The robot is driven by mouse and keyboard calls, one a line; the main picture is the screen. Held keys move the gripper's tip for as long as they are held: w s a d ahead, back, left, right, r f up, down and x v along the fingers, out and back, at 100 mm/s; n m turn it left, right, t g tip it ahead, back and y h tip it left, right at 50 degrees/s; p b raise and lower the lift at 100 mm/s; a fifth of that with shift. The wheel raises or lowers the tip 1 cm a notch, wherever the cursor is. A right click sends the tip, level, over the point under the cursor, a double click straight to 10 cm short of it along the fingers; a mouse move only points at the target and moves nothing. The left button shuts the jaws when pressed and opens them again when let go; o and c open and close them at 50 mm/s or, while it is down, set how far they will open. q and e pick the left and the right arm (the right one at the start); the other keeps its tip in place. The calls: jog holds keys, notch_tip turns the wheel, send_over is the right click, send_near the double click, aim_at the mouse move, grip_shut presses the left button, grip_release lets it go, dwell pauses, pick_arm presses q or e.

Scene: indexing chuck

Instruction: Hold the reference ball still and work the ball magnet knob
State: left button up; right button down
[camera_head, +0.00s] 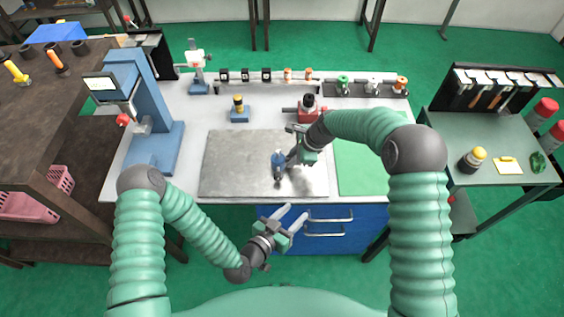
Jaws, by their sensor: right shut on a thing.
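A small blue piece (278,158) with a dark lower part stands on the grey metal plate. It looks like the reference ball's magnet base; the ball and the knob are too small to make out. My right gripper (291,158) is at its right side, low over the plate, and is shut on part of this piece. The gripper hides just where the fingers touch. My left gripper (292,217) is open and empty, in front of the bench's front edge, below and apart from the blue piece.
The grey plate (232,165) is otherwise bare. A blue column device (155,105) stands at the left. A yellow-and-black piece on a blue base (239,108) and a red fixture (310,113) stand behind the plate. A green mat (358,165) lies at the right. Blue drawers (330,237) are below.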

pick_arm(q)
notch_tip(320, 180, up, 2)
jog(key=n+t+y, duration=0.2)
jog(key=n+t, duration=0.2)
jog(key=n+t+y, duration=0.3)
jog(key=n+y, duration=0.3)
send_near(278, 180)
pick_arm(e)
jog(key=shift+d, duration=0.1)
pick_arm(q)
jog(key=w, duration=1)
jog(key=shift+w+d+r, duration=0.25)
jog(key=shift+w, duration=0.05)
grip_shut()
